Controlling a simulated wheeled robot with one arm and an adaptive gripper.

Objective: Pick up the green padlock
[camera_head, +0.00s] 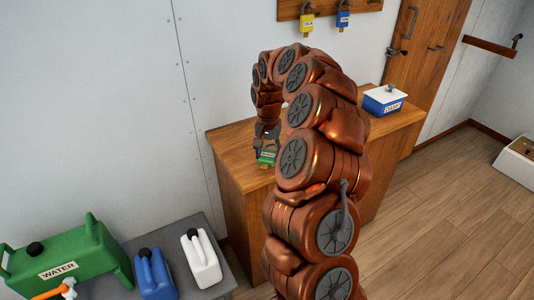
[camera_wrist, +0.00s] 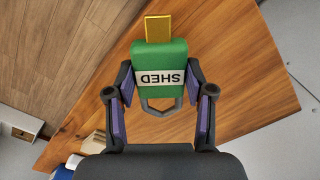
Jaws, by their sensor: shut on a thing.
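The green padlock (camera_wrist: 158,57) has a white label reading SHED, a yellow part at one end and a grey shackle at the other. In the wrist view my gripper (camera_wrist: 160,95) has its two fingers on either side of the green body, shut on it. In the head view the padlock (camera_head: 267,157) hangs at my gripper (camera_head: 267,140) over the left part of the wooden counter (camera_head: 232,141). I cannot tell from these views how far it is above the counter top.
A blue and white box labelled DAMP (camera_head: 384,100) stands on the counter's right end. A yellow padlock (camera_head: 307,22) and a blue padlock (camera_head: 343,18) hang on the wall board. A green WATER container (camera_head: 75,255), a blue jug (camera_head: 154,277) and a white jug (camera_head: 201,259) stand lower left.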

